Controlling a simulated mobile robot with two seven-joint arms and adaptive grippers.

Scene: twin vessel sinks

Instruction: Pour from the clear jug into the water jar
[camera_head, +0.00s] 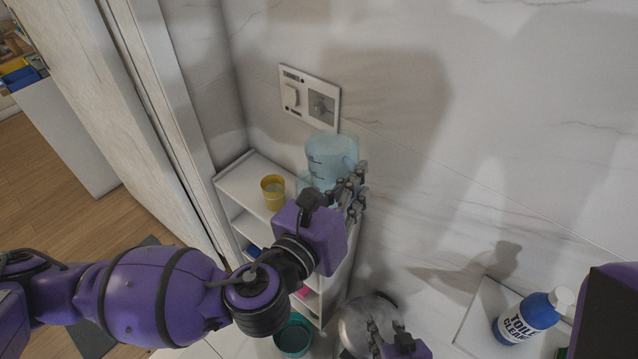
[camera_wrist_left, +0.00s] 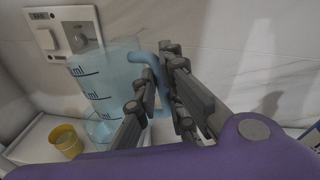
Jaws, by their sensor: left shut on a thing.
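The clear jug (camera_head: 331,157) is a blue-tinted measuring jug with dark marks, above the white shelf unit by the wall. My left gripper (camera_head: 351,190) is shut on its handle, which the left wrist view (camera_wrist_left: 165,75) shows between the fingers. The jug (camera_wrist_left: 100,75) looks close to upright. A small clear bluish vessel (camera_wrist_left: 100,127) shows below it in the wrist view, partly hidden by the jug; I cannot tell whether it is the water jar. My right gripper (camera_head: 386,336) is at the bottom edge of the head view, fingers apart, in front of a round grey object.
A yellow cup (camera_head: 273,190) stands on the shelf unit (camera_head: 242,180), left of the jug. A wall switch panel (camera_head: 309,98) is behind the jug. A teal bowl (camera_head: 293,338) sits low beside the shelves. A blue toilet cleaner bottle (camera_head: 530,315) stands at the lower right.

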